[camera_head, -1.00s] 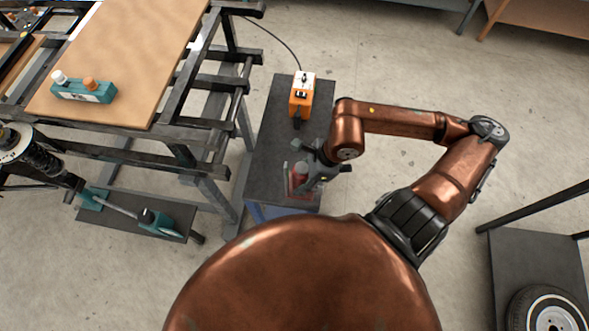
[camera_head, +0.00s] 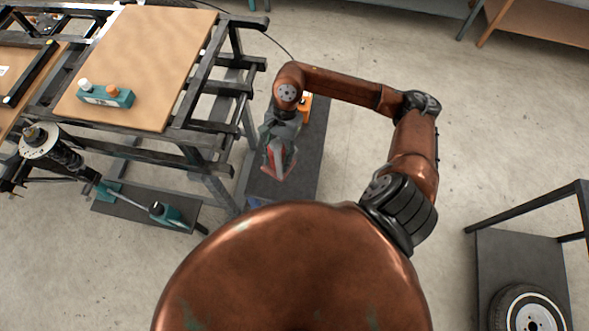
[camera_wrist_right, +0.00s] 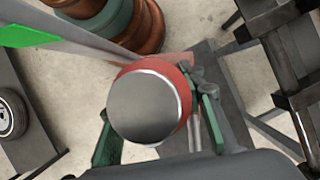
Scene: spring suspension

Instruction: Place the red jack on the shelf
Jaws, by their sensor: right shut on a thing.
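My right gripper (camera_head: 279,152) is shut on the red jack (camera_head: 278,172), over the near part of a dark grey platform (camera_head: 308,150). In the right wrist view, the red jack (camera_wrist_right: 183,82) shows as a red round body with a grey flat end, between the green fingers of the right gripper (camera_wrist_right: 160,128). The jack's far side is hidden there. My left gripper is not in view. Which surface the task calls the shelf is not clear from the pictures.
An orange box (camera_head: 305,108) stands on the platform behind my right wrist. A wheel (camera_head: 530,312) is at the lower right.

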